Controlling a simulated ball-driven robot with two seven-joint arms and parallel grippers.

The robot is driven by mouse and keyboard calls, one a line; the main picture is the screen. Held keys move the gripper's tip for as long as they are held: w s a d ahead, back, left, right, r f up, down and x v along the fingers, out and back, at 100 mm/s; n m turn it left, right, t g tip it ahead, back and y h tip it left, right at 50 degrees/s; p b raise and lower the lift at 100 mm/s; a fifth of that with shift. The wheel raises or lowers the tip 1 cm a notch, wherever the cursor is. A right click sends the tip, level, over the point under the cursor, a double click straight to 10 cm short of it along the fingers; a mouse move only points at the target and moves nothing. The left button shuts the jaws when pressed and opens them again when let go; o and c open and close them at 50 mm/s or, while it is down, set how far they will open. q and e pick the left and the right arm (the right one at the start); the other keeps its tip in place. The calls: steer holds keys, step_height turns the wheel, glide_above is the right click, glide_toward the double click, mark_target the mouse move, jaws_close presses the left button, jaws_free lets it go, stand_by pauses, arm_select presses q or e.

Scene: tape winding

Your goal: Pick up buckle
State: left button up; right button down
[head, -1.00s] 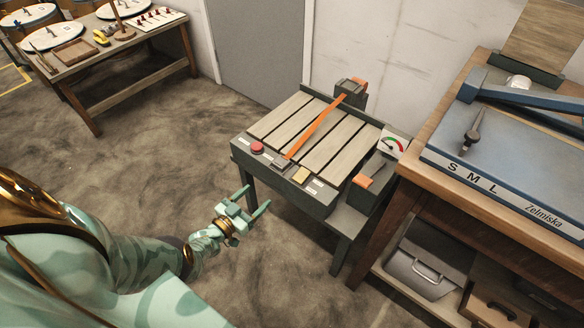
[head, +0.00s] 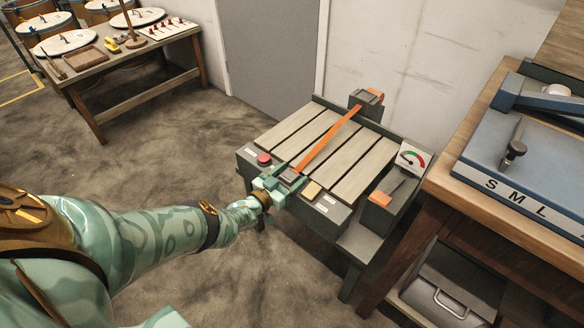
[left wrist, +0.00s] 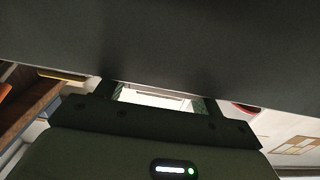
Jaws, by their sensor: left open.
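The buckle (head: 289,175) is a small dark grey block at the front end of an orange strap (head: 328,139) on the slatted bench (head: 350,178). My left gripper (head: 281,182) is open at the bench's front edge, its fingers close around or beside the buckle; I cannot tell whether they touch it. In the left wrist view the two fingers (left wrist: 159,94) stand apart with a bright gap between them, and a dark surface fills the top. The buckle cannot be made out there. My right gripper is not in view.
A gauge (head: 412,158) stands at the bench's right. A wooden workbench (head: 447,185) with a blue machine is close on the right. Floor at left is free.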

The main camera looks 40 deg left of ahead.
mark_target(290, 175)
arm_select(q)
steer(key=shift+w+r, duration=0.1)
steer(key=shift+c, duration=0.4)
steer(key=c, duration=1.3)
steer(key=shift+r, duration=0.1)
